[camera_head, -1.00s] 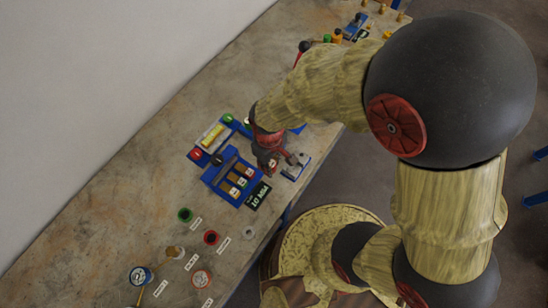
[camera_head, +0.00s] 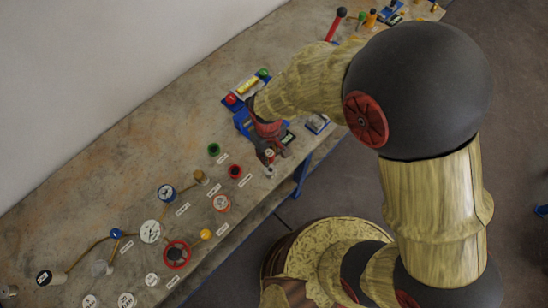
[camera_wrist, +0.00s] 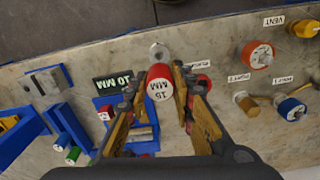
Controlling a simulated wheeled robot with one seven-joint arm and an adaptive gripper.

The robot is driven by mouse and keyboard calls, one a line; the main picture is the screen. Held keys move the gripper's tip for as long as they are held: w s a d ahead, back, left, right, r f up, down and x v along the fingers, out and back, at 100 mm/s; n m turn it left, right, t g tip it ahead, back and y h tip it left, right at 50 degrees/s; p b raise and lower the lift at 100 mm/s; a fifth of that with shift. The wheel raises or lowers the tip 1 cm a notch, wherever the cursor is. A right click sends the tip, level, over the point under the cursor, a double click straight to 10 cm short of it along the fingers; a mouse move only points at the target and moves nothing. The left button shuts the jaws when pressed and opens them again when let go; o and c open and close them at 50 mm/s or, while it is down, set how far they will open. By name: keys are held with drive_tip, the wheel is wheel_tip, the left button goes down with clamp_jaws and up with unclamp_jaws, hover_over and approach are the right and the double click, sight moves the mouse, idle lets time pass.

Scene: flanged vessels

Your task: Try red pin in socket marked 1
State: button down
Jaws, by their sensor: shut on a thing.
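My gripper (camera_wrist: 160,112) is shut on a red pin (camera_wrist: 164,100), whose pale end face reads "15 MM". In the head view my gripper (camera_head: 269,158) is low over the bench, at the near side of a blue block (camera_head: 241,121). My arm hides much of that block. In the wrist view the blue block (camera_wrist: 101,101) lies behind and between the fingers. I cannot read a socket marked 1.
A "10 MM" sign (camera_wrist: 116,82) lies left of the pin. A red-rimmed fitting (camera_head: 235,171) and a green one (camera_head: 213,149) stand near my gripper. Several flanged fittings, gauges and labels crowd the lower left bench. The bench's back strip (camera_head: 130,155) is clear.

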drive_tip(key=shift+w, duration=0.2)
drive_tip(key=shift+s, duration=0.15)
drive_tip(key=shift+f+b, duration=1.85)
drive_tip(key=shift+f, duration=1.1)
drive_tip(key=shift+f+b, duration=1.2)
drive_tip(key=shift+f, duration=1)
drive_tip(key=shift+r, duration=0.2)
idle(0.8)
drive_tip(key=shift+r+p, duration=1.7)
drive_tip(key=shift+r, duration=0.35)
